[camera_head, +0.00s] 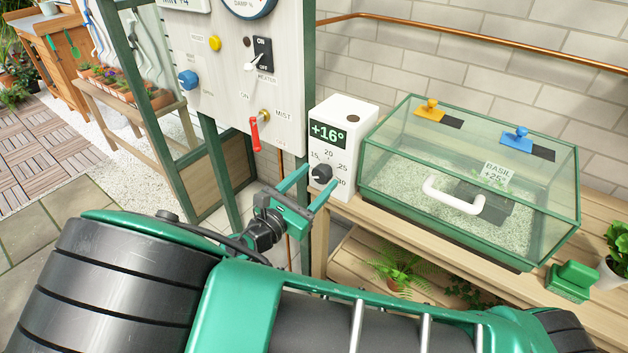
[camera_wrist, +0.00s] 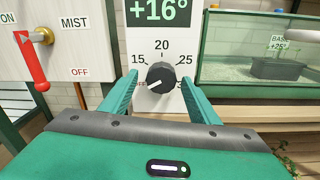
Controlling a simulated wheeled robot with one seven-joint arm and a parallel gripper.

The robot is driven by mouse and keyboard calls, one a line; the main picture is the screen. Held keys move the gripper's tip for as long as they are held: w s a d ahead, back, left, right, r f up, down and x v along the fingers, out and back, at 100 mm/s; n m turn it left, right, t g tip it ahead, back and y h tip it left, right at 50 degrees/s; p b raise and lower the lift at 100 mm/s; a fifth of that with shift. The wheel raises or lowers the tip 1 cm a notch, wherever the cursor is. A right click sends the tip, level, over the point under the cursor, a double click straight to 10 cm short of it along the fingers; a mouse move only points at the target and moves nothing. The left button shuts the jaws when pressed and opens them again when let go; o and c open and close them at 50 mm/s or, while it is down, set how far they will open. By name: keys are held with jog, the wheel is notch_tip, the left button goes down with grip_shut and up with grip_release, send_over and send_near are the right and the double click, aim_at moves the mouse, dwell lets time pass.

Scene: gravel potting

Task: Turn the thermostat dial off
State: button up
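The thermostat (camera_head: 338,115) is a white box with a green display reading +16°. Its black round dial (camera_wrist: 161,77) sits below the display, among the printed marks 15, 20 and 25; 30 also shows in the head view. The dial's white pointer line points to the lower left, below the 15. My gripper (camera_wrist: 160,80) is open, with one green finger on each side of the dial. A gap shows between each finger and the dial in the wrist view. The lower left and lower right of the scale are partly hidden by my fingers.
A panel (camera_head: 235,100) with a red MIST lever (camera_head: 254,134) and other switches stands left of the thermostat. A glass propagator case (camera_head: 470,190) with a white handle stands close on its right. A wooden bench (camera_head: 415,233) carries both the thermostat and case.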

jog(key=v, duration=1)
jog(key=shift+s+a, duration=0.25)
jog(key=shift+s, duration=0.1)
